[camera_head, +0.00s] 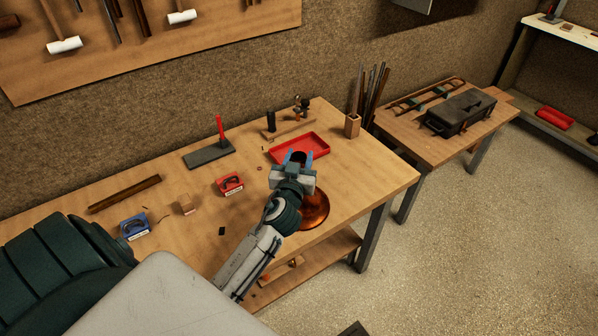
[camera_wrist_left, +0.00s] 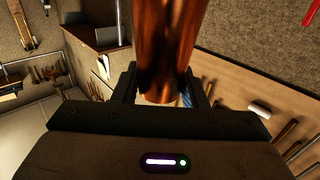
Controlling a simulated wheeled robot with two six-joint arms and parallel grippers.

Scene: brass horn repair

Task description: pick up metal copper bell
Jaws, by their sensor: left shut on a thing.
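The copper bell (camera_head: 314,211) shows in the head view near the right front of the workbench, with its flared, shiny part beside my left wrist. My left gripper (camera_head: 297,160) reaches over it from the front and partly hides it. In the left wrist view the bell's copper tube (camera_wrist_left: 165,50) stands between the two fingers of my left gripper (camera_wrist_left: 165,92), which is shut on it. I cannot tell whether the bell touches the bench. My right gripper is not in view.
A red tray (camera_head: 318,143) lies just behind the gripper. A red box (camera_head: 230,184), a blue box (camera_head: 134,227) and a grey stand with a red post (camera_head: 209,154) are to the left. A wooden holder with rods (camera_head: 353,125) stands at the back right.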

